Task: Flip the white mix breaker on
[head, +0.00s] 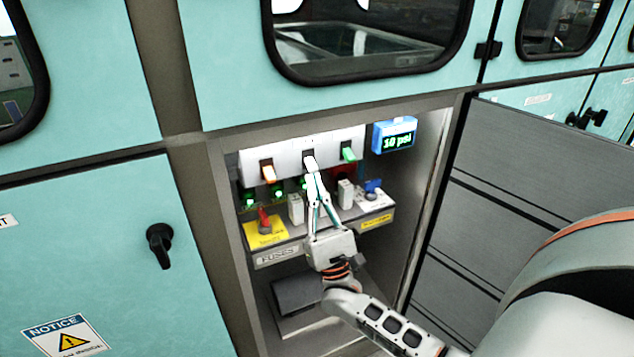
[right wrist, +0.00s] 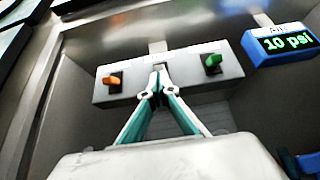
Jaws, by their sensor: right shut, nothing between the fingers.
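The breaker panel (head: 285,158) is a white strip at the top of an open cabinet recess. It carries an orange breaker (head: 268,172) at left, the white breaker (head: 309,160) in the middle and a green breaker (head: 348,151) at right. My right gripper (head: 311,170) is shut and empty, with its fingertips at the white breaker. In the right wrist view the fingertips (right wrist: 158,76) cover most of the white breaker; whether they touch it I cannot tell. The orange breaker (right wrist: 110,79) and green breaker (right wrist: 212,61) show clear on either side. My left gripper is not in view.
A blue display (head: 394,136) reading 10 psi is right of the panel. Below sit green lights, a red switch on a yellow plate (head: 265,229), white fuses (head: 296,209) and a blue knob (head: 373,187). The recess walls and open grey door (head: 520,200) flank my right arm.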

